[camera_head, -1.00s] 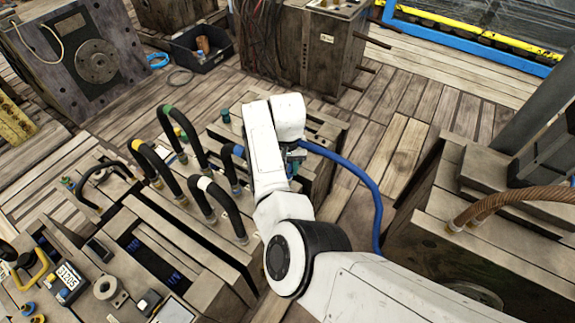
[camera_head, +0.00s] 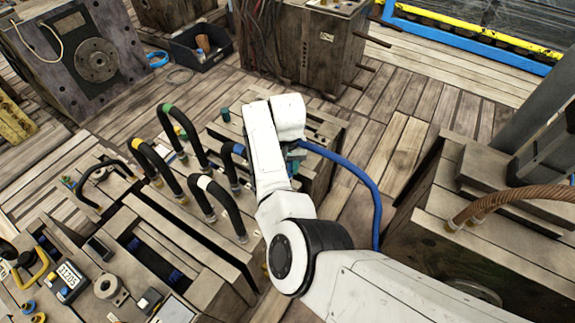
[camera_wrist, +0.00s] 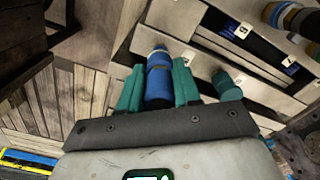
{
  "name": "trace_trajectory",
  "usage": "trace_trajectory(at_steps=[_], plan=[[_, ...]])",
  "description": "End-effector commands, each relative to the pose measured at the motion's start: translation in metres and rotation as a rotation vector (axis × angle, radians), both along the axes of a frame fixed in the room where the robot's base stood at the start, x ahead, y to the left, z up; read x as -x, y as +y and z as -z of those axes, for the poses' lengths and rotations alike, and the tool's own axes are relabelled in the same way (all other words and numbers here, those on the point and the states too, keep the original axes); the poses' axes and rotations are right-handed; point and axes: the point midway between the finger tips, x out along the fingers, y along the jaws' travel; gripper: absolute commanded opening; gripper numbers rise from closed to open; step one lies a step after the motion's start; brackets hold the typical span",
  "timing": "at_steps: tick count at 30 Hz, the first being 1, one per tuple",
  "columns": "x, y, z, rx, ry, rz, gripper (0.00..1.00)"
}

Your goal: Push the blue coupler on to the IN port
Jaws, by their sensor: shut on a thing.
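The blue coupler (camera_wrist: 159,82) is held upright in the wrist view between the two teal fingers of my gripper (camera_wrist: 158,88), which is shut on it. Its narrower grey-blue tip points away from me towards the pale mould block (camera_wrist: 172,20). I cannot tell whether the tip touches the block or a port. No IN label is readable. In the head view my gripper (camera_head: 294,156) is mostly hidden behind my white wrist. A blue hose (camera_head: 362,180) runs from it in an arc to the right and down. The coupler itself is hidden there.
A teal capped fitting (camera_wrist: 227,86) stands right of my gripper; it also shows in the head view (camera_head: 224,114). Several black hoses arch over the mould at left, including a white-banded one (camera_head: 222,200). A block with brown hoses (camera_head: 500,200) stands at right. Plank floor (camera_head: 395,125) lies clear behind.

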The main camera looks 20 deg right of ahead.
Motion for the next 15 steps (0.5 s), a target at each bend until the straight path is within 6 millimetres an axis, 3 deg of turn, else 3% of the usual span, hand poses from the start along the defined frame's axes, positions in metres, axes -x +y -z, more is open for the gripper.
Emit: trace_trajectory(at_steps=[15], plan=[[-0.0002,-0.0003,0.0074,0.001,-0.001,0.001,0.00]])
